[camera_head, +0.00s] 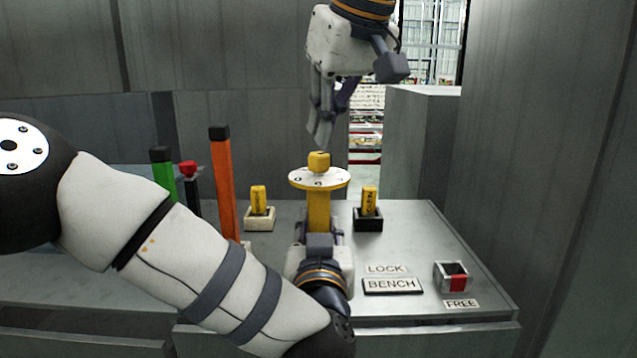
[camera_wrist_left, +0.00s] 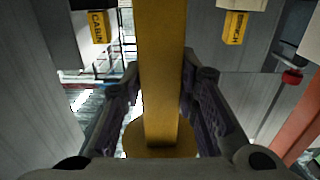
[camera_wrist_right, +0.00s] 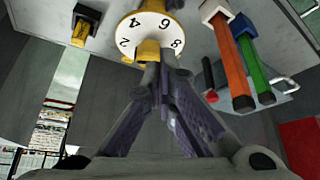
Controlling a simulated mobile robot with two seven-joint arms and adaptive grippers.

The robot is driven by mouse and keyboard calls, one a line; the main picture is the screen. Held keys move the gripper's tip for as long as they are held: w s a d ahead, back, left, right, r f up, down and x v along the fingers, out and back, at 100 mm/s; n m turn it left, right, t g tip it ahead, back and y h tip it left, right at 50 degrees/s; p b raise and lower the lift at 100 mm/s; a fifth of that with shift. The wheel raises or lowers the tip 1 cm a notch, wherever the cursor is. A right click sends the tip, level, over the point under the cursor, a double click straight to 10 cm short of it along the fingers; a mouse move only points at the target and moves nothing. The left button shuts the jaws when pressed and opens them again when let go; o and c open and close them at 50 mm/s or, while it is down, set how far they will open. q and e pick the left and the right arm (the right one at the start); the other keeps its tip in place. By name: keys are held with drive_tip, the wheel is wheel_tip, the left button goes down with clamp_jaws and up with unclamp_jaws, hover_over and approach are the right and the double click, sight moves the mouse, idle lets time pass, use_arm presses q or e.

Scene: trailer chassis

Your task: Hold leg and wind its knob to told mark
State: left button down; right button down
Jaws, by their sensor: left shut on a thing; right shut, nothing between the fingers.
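A yellow leg (camera_head: 319,208) stands upright on the grey bench, topped by a white round dial (camera_head: 299,178) and a yellow knob (camera_head: 318,161). My left gripper (camera_head: 319,238) is shut on the leg's post, which also shows between its fingers in the left wrist view (camera_wrist_left: 162,70). My right gripper (camera_head: 320,143) is shut and empty, fingers pointing down just above the knob. In the right wrist view the dial (camera_wrist_right: 135,32) shows the numbers 2, 4, 6 and 8. The knob (camera_wrist_right: 147,49) is partly behind my fingertips there; its pointer's mark is unclear.
Yellow tags stand in a pale holder (camera_head: 259,223) and a black holder (camera_head: 367,224). A BENCH plate (camera_head: 392,287), LOCK and FREE labels, and a small red-marked box (camera_head: 453,277) are at right. Orange (camera_head: 222,185) and green (camera_head: 162,177) posts rise at left.

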sight(328, 165)
use_arm(q)
drive_tip(key=shift+a, duration=0.1)
use_arm(e)
wheel_tip(328, 165, up, 2)
drive_tip(key=shift+r, duration=0.15)
drive_tip(key=shift+w+d+f, duration=0.2)
drive_tip(key=shift+d+f, duration=0.2)
drive_tip(key=shift+f, duration=0.6)
drive_tip(key=shift+w+d+f, duration=0.2)
drive_tip(key=shift+d+f, duration=0.2)
drive_tip(key=shift+f, duration=0.6)
drive_tip(key=shift+w+d+f, duration=0.2)
drive_tip(key=shift+d+f, duration=0.2)
drive_tip(key=shift+f, duration=0.6)
drive_tip(key=shift+w+a, duration=0.25)
drive_tip(key=shift+a, duration=0.15)
drive_tip(key=shift+s+a, duration=0.1)
drive_tip(key=shift+a, duration=0.05)
